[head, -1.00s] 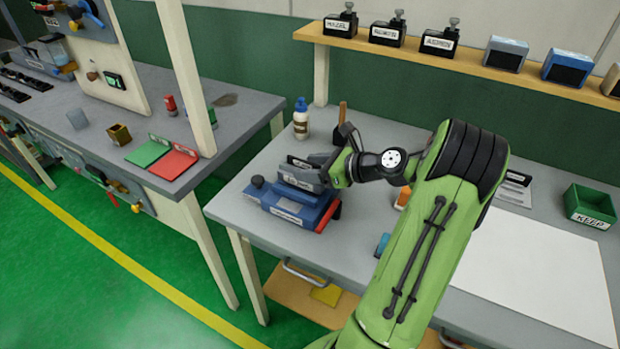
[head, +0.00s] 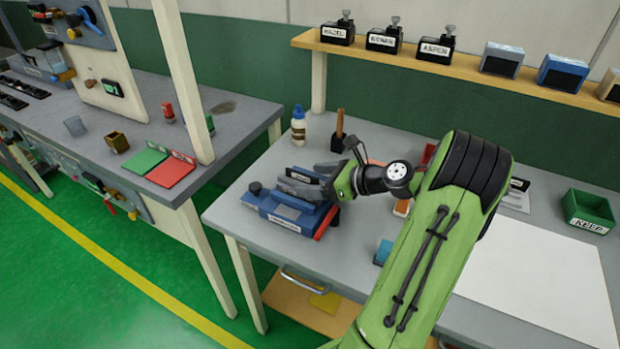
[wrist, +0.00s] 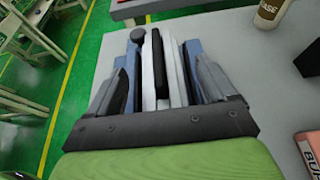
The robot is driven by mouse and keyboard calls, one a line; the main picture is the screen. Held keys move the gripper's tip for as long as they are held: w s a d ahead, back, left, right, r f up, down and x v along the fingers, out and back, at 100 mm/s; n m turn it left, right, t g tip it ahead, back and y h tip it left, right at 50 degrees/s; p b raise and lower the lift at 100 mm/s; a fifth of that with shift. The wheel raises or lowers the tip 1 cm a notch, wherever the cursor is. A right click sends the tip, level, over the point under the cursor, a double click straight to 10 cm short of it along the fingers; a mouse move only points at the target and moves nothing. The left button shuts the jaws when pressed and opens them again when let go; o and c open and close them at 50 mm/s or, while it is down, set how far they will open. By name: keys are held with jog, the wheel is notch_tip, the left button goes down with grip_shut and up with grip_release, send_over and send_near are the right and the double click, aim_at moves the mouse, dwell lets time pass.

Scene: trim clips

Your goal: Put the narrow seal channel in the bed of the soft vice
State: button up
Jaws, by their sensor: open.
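The soft vice (head: 262,207) is a blue block with a dark knob and a red part, at the left end of the bench. My gripper (head: 296,178) is at the vice, fingers pointing left. In the wrist view its fingers (wrist: 160,62) are spread apart. Between them a long black strip (wrist: 158,75), which looks like the narrow seal channel, lies lengthwise between pale strips of the vice (wrist: 149,80). Neither finger visibly touches the black strip. Whether it rests fully on the bed cannot be told.
A white-and-blue bottle (head: 298,128) and a brown-handled tool (head: 339,125) stand behind the vice. A blue item (head: 383,252) lies near the front edge. A green KEEP bin (head: 588,212) stands at the right, beside a bare white sheet (head: 530,265).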

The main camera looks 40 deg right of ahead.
jog(key=p+v, duration=0.3)
jog(key=v, duration=0.7)
jog(key=w+a+r+n+g+h, duration=0.15)
jog(key=a+n+g, duration=0.25)
jog(key=a+n, duration=0.6)
jog(key=w+a+r+n+g, duration=0.2)
jog(key=a+n+g, duration=0.2)
jog(key=a+n, duration=0.55)
jog(key=s+a+r+n+t+h, duration=0.1)
jog(key=s+a+r+n+h, duration=0.2)
jog(key=s+a+n, duration=0.7)
jog(key=s+n, duration=0.2)
jog(key=s, duration=0.1)
jog(key=shift+s+a+r, duration=0.2)
jog(key=shift+r, duration=0.15)
